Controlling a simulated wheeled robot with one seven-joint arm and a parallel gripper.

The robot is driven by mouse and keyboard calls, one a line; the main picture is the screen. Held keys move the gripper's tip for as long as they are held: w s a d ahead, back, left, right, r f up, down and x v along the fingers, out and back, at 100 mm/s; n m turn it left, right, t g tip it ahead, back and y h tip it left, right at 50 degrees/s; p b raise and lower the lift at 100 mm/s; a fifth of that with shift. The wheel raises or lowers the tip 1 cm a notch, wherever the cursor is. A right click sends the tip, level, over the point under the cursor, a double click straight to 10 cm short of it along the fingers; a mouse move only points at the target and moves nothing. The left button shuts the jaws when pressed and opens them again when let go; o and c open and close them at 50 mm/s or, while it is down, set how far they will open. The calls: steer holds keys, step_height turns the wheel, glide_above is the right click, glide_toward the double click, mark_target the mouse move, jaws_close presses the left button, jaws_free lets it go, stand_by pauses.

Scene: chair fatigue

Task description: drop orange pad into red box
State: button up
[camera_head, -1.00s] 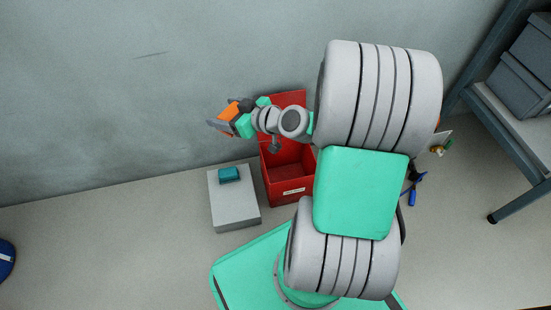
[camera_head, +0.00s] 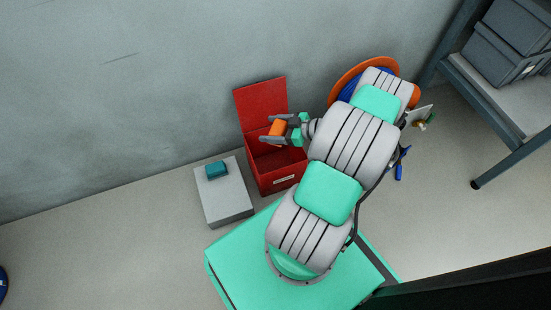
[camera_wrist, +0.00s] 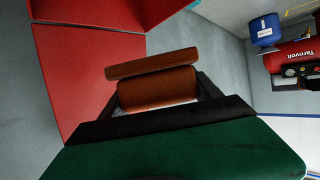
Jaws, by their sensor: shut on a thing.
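The orange pad (camera_head: 277,128) is held between the fingers of my gripper (camera_head: 276,131), which is shut on it. The pad is over the open red box (camera_head: 278,175), near its raised red lid. In the wrist view the orange-brown pad (camera_wrist: 157,88) sits between the dark fingers, with red box panels (camera_wrist: 85,80) behind and to the left.
A grey block (camera_head: 224,195) with a teal pad (camera_head: 217,170) on it stands left of the box. An orange and blue round thing (camera_head: 343,88) is behind my arm. A shelf with grey bins (camera_head: 498,55) is at right. A red machine (camera_wrist: 292,60) and blue container (camera_wrist: 264,30) show in the wrist view.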

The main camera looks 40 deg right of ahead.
step_height(320, 180, down, 5)
steer(key=b, duration=0.3)
steer(key=shift+f, duration=0.2)
steer(key=o, duration=1.5)
steer(key=shift+c, duration=0.2)
steer(key=p+v, duration=0.2)
steer(key=v, duration=0.6)
steer(key=shift+w+a+r, duration=0.1)
steer(key=shift+r, duration=0.05)
